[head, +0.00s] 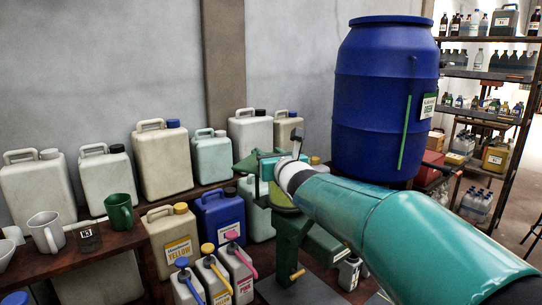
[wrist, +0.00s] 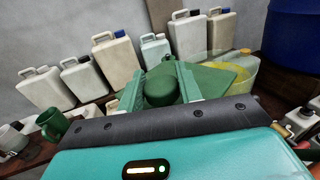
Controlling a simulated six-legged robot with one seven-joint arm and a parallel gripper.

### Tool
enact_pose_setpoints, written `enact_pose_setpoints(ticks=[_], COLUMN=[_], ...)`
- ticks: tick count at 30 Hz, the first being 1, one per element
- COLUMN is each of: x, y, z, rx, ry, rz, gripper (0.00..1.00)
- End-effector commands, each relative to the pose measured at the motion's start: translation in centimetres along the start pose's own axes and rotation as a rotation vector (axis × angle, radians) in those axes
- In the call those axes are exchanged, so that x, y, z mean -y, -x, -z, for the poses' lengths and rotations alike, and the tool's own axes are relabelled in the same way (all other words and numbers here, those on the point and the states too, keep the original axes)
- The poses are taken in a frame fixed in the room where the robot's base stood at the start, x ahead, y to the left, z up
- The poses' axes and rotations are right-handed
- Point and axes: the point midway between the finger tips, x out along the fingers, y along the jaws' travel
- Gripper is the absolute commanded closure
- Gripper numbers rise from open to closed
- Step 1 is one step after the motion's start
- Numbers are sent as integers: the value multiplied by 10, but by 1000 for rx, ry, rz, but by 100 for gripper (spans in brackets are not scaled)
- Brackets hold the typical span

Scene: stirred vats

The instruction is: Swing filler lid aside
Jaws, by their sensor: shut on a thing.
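The filler lid (wrist: 212,84) is a flat green plate with a round dark green knob (wrist: 160,91) on it, seen in the wrist view. My gripper (wrist: 158,84) is shut on the knob, with one pale green finger on each side of it. A yellow translucent hopper (wrist: 243,78) shows beside and behind the lid, its right part uncovered in this view. In the head view my gripper (head: 266,168) is at the top of the green filler stand (head: 290,235). My wrist and forearm hide much of the lid there.
Several pale jugs (head: 163,160) line the wall shelf. A big blue drum (head: 385,105) stands behind my arm. Bottles with coloured pumps (head: 212,275) stand low before the filler. A bench at left holds a green mug (head: 119,212) and white jugs (head: 46,232). Racks (head: 490,75) stand right.

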Motion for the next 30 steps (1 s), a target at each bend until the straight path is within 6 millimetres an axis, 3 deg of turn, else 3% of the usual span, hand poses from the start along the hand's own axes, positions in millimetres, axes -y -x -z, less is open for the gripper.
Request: enact_pose_setpoints(ticks=[1, 2, 5, 17, 30], x=[0, 0, 0, -1, -1], y=[0, 0, 0, 8, 84], z=[-3, -4, -3, -2, -2], rx=[7, 7, 6, 3, 6], ry=[1, 1, 1, 1, 2], rz=[-1, -1, 0, 3, 3], gripper=[100, 61, 43, 43, 43])
